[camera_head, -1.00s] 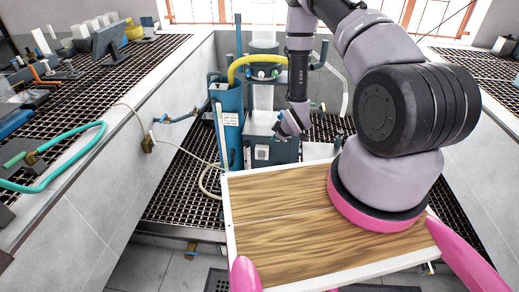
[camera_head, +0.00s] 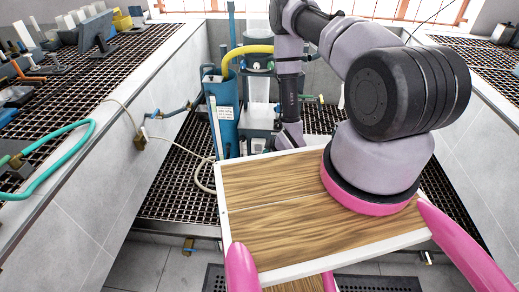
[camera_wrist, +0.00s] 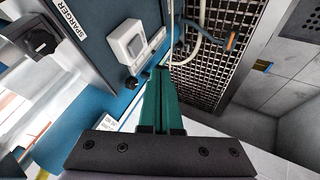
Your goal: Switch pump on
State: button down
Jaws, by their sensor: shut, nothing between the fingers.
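A white square switch box (camera_wrist: 130,42) is mounted on a blue panel (camera_wrist: 98,50) in the wrist view, to the upper left of my gripper. I cannot read a label on it, so I cannot tell whether it is the pump's switch. A small dark round part (camera_wrist: 132,84) sits just below it, close to my fingertips. My gripper (camera_wrist: 162,76) has its green fingers together, with nothing between them. Whether the tips touch the panel is unclear. In the head view the blue flotation equipment (camera_head: 258,117) stands behind my wooden deck, and my gripper is hidden.
A black knob (camera_wrist: 40,42) is beside a "SPARGER" label (camera_wrist: 72,18). A blue cylinder (camera_head: 224,118) and yellow hose (camera_head: 247,52) are close to the arm. A pale hose (camera_head: 199,176) hangs over the dark grating (camera_head: 170,185). Side benches bound the space.

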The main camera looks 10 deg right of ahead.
aim_at(256, 149)
jog(key=shift+w+a+f, duration=0.15)
jog(key=shift+w+f, duration=0.9)
jog(key=shift+w, duration=0.45)
jog(key=shift+w+a+f, duration=0.1)
jog(key=shift+w+f, duration=0.95)
jog(key=shift+w, duration=0.45)
jog(key=shift+w+a+f, duration=0.15)
jog(key=shift+w+f, duration=0.9)
jog(key=shift+w, duration=0.45)
jog(key=shift+w+d+r+g, duration=0.1)
jog(key=shift+w+r+g, duration=0.15)
jog(key=shift+w, duration=0.2)
jog(key=shift+s+f, duration=0.1)
